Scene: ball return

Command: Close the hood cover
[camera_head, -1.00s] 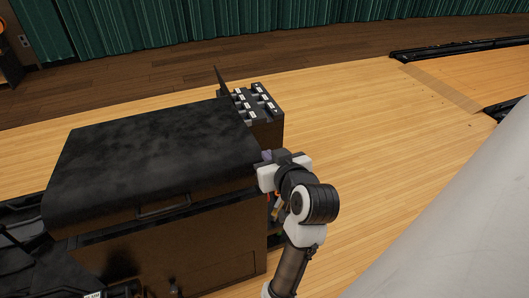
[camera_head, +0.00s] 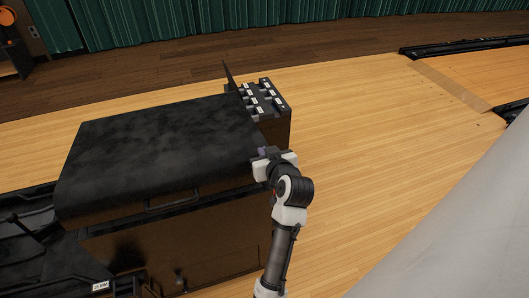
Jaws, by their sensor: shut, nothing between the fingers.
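The hood cover (camera_head: 160,145) is a large black, curved lid on top of the brown ball return cabinet (camera_head: 175,250). A handle (camera_head: 172,199) sits along its front edge. The lid looks lowered over the cabinet, with a dark strip between its front edge and the cabinet's front panel; I cannot tell whether it is fully seated. My gripper (camera_head: 262,153) is at the lid's right front corner, close to its right edge. The fingers are shut and empty, and the tips are mostly hidden by the wrist. I cannot tell whether they touch the lid.
A small box with a black top and white labels (camera_head: 266,98) stands behind the lid's right end, with a thin upright panel (camera_head: 229,75) beside it. Dark machinery (camera_head: 30,225) lies at the left. Wooden floor (camera_head: 380,150) is open to the right. A green curtain (camera_head: 250,20) hangs behind.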

